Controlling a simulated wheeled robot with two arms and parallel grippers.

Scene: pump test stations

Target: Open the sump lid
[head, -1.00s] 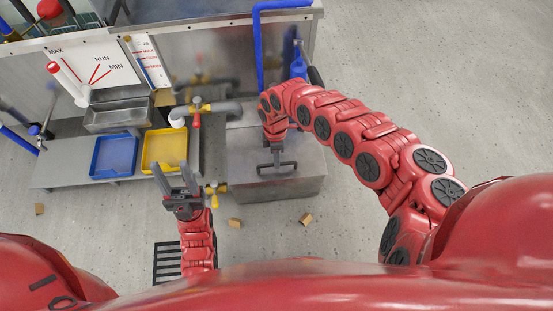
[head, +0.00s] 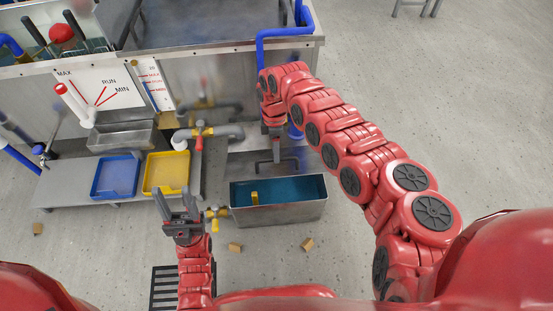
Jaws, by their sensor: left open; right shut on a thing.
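The steel sump (head: 300,212) stands on the floor in the middle, its front part uncovered. Blue-green water (head: 295,189) with a small yellow thing (head: 254,197) shows inside. The grey sump lid (head: 240,165) is at the back of the sump, with its dark bar handle (head: 291,161) on top. My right gripper (head: 276,155) is shut on the lid handle; its fingertips are partly hidden by the wrist. My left gripper (head: 178,208) is open and empty, pointing up, left of the sump.
A second yellow valve (head: 216,212) sits between my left gripper and the sump. Blue (head: 117,177) and yellow (head: 166,172) trays lie on the low bench. Small brown blocks (head: 235,247) lie on the floor.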

